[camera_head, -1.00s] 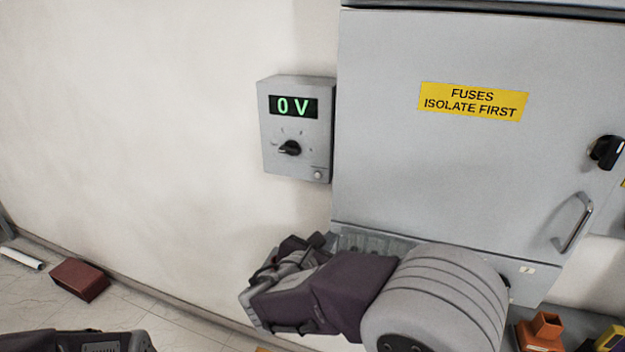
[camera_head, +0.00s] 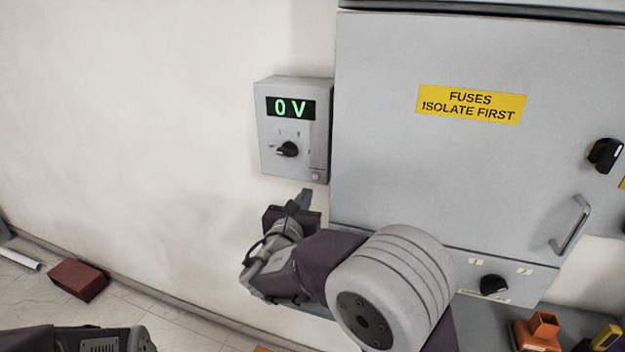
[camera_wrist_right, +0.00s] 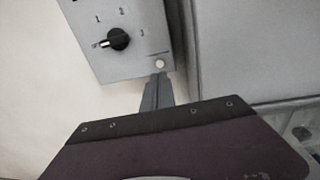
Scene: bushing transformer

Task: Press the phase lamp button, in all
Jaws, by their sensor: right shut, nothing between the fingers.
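The grey meter box (camera_head: 265,130) hangs on the wall left of the cabinet. Its display (camera_head: 291,108) reads 0 V in green. A black selector knob (camera_head: 287,150) sits below the display. A small round light button (camera_head: 316,177) is at the box's lower right corner; it also shows in the right wrist view (camera_wrist_right: 159,64). My right gripper (camera_head: 305,194) is shut and empty, its fingertips just below the box. In the right wrist view its fingertips (camera_wrist_right: 160,77) appear just below the button; I cannot tell whether they touch it. My left gripper is not seen, only part of my left arm.
The grey cabinet (camera_head: 400,170) with a yellow fuses label (camera_head: 471,104), a black switch (camera_head: 605,155) and a handle (camera_head: 571,226) fills the right. A lower black knob (camera_head: 494,285) is beneath it. A brown block (camera_head: 78,281) lies on the floor. The wall at left is clear.

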